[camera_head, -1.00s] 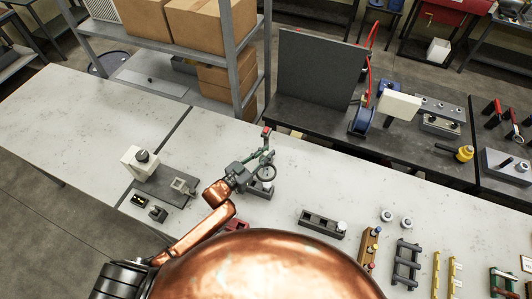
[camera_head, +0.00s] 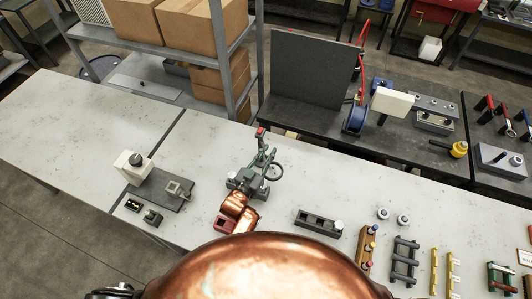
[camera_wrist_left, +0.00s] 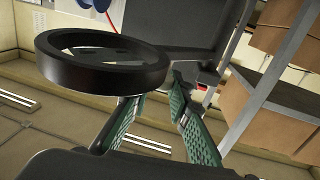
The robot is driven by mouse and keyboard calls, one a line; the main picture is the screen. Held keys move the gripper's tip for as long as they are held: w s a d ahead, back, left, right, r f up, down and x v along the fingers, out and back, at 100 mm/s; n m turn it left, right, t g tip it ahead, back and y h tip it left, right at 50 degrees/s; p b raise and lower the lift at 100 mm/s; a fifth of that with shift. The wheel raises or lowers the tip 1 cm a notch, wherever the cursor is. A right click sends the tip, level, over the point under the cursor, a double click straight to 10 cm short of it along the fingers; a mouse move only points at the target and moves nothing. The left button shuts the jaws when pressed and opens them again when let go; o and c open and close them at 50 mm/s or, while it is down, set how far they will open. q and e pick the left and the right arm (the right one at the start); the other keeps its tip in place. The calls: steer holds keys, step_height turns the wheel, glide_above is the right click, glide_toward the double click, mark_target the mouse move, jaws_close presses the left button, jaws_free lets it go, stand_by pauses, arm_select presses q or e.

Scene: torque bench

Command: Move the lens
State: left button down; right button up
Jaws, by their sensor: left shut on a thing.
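The lens (camera_head: 275,172) is a round piece with a thick black rim. My left gripper (camera_head: 263,157) reaches over the bench, and the lens is at the right side of its green fingers. In the left wrist view, the lens (camera_wrist_left: 150,78) fills the upper left as a large tilted ring. The fingers (camera_wrist_left: 153,95) stand below and beside it, and the ring hides part of the left finger. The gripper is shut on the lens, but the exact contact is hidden. A dark upright part with a red top (camera_head: 261,132) stands just beyond the fingers. My right gripper is not in view.
Left of the arm, a dark plate (camera_head: 160,190) carries a white block device (camera_head: 133,165) and a small grey frame. A dark grey tray (camera_head: 318,223) lies to the right. A red block (camera_head: 224,226) sits near my wrist. The bench's far left is clear.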

arm_select(q)
steer(key=c, duration=1.8)
jaws_free()
steer(key=shift+o, duration=0.2)
steer(key=v, duration=1.2)
steer(key=shift+c, duration=0.6)
